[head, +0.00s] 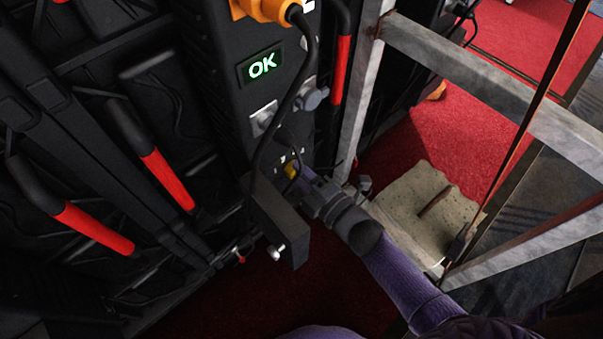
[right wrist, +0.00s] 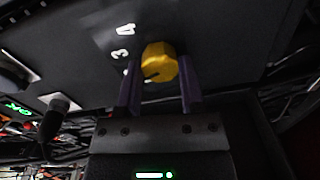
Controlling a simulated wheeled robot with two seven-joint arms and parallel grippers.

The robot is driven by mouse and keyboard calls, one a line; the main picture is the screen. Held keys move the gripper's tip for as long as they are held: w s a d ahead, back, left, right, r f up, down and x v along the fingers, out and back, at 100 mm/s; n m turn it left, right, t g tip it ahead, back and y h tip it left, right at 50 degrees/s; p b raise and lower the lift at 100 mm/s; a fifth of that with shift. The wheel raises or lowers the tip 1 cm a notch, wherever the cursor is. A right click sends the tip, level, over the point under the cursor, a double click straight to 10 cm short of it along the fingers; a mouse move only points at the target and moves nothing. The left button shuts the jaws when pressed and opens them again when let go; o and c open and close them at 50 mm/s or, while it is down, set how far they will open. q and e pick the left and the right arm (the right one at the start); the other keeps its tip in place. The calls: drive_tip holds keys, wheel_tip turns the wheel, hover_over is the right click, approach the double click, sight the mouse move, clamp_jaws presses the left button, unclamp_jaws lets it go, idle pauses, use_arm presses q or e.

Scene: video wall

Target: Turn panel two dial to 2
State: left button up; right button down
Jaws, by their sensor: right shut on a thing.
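The yellow dial (head: 291,171) sits low on the face of a dark panel (head: 227,50), beside small white marks. In the right wrist view the dial (right wrist: 160,60) has a dark pointer line toward the lower left. The white numerals 4 and 3 show left of it, with another mark partly hidden by a finger. My right gripper (head: 298,173) has its purple fingers on either side of the dial, shut on it; the fingers (right wrist: 159,70) also show in the right wrist view. My left gripper is not in view.
A green OK display (head: 263,65) and an orange connector (head: 270,10) with a black cable are above. A dark box (head: 277,222) hangs close left of my right gripper. A metal frame (head: 480,80) and a pale sandbag (head: 420,212) stand to the right.

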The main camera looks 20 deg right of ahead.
idle(0.5)
drive_tip(key=shift+c, duration=1.1)
unclamp_jaws()
drive_tip(key=shift+s, duration=0.1)
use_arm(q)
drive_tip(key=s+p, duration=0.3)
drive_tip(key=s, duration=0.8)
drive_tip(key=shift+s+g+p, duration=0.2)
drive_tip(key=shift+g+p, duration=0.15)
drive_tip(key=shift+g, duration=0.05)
use_arm(e)
drive_tip(key=v, duration=0.9)
drive_tip(key=shift+s+d, duration=0.25)
drive_tip(key=shift+s, duration=0.1)
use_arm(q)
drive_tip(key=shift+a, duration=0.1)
